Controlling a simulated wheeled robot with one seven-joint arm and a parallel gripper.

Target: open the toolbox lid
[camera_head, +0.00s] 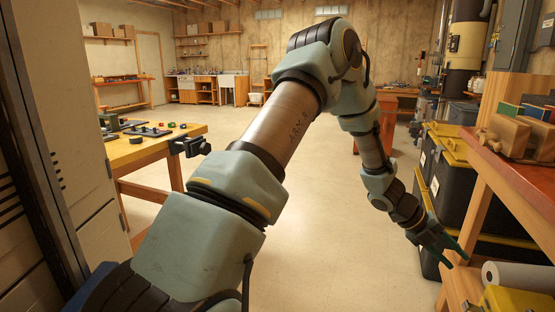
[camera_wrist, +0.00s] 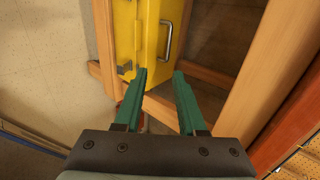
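The toolbox is a yellow box with a grey metal handle. In the wrist view the toolbox (camera_wrist: 125,30) is at the top centre, just beyond my fingertips, with its handle (camera_wrist: 169,40) to the right. In the head view the toolbox (camera_head: 508,301) shows only in part at the bottom right corner, cut off by the frame. My gripper (camera_head: 456,260) has green fingers and points down beside the bench. It also shows in the wrist view (camera_wrist: 159,72), open and empty, with its fingers apart. I cannot tell whether the lid is shut.
A paper roll (camera_head: 515,276) lies near the toolbox. Black bins with yellow lids (camera_head: 450,180) stand behind my gripper. The floor (camera_head: 330,215) is open in the middle.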

